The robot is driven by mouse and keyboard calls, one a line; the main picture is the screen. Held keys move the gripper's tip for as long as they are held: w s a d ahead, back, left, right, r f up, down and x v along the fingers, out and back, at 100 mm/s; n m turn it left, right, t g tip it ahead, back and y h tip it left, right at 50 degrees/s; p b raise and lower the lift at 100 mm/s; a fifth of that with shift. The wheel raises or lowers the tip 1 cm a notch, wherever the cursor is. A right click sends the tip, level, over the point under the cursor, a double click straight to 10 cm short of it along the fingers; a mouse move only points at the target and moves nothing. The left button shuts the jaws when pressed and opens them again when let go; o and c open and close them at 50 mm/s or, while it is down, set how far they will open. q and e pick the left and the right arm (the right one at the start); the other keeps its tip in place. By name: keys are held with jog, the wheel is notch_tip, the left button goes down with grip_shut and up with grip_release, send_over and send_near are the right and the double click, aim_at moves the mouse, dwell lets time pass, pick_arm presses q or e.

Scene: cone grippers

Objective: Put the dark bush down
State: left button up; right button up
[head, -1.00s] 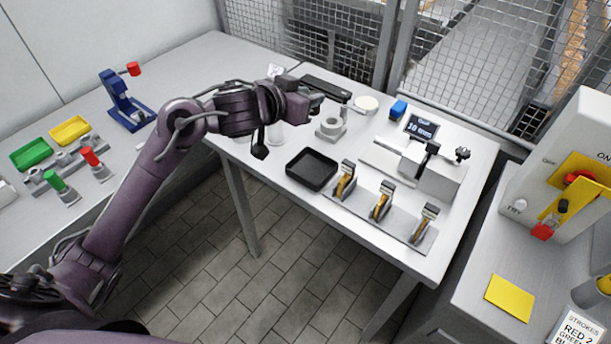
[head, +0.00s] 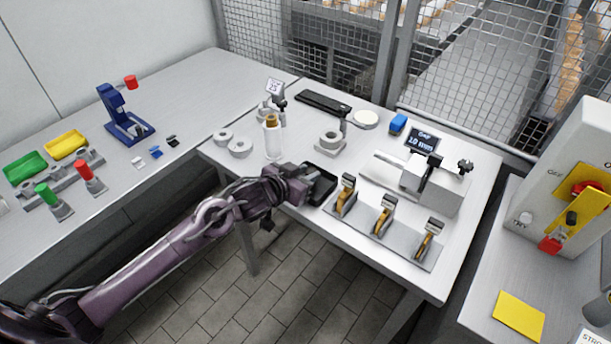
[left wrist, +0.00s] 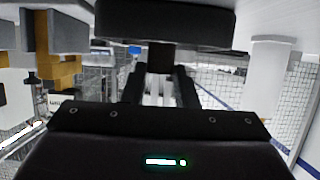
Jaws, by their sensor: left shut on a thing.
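My left gripper (head: 306,186) is low at the near left side of the shallow black tray (head: 324,186) and covers part of it. In the left wrist view, which looks upside down, my left gripper (left wrist: 161,72) is shut on a small dark block, the dark bush (left wrist: 160,58). The black tray (left wrist: 135,28) shows as a wide dark shape right by the bush. I cannot tell whether the bush touches the tray. The bush is hidden in the head view. My right gripper is not in view.
A stand with brass-coloured gauges (head: 384,240) is just right of the tray. A clear cylinder (head: 272,138), grey rings (head: 239,147) and a grey ring block (head: 329,141) stand behind. A measuring fixture (head: 430,185) is farther right.

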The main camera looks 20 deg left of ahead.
pick_arm(q)
jog(key=shift+f, duration=0.3)
jog(key=shift+f, duration=0.15)
jog(key=o, duration=1)
jog(key=shift+s, duration=0.15)
jog(key=shift+v, duration=5.9)
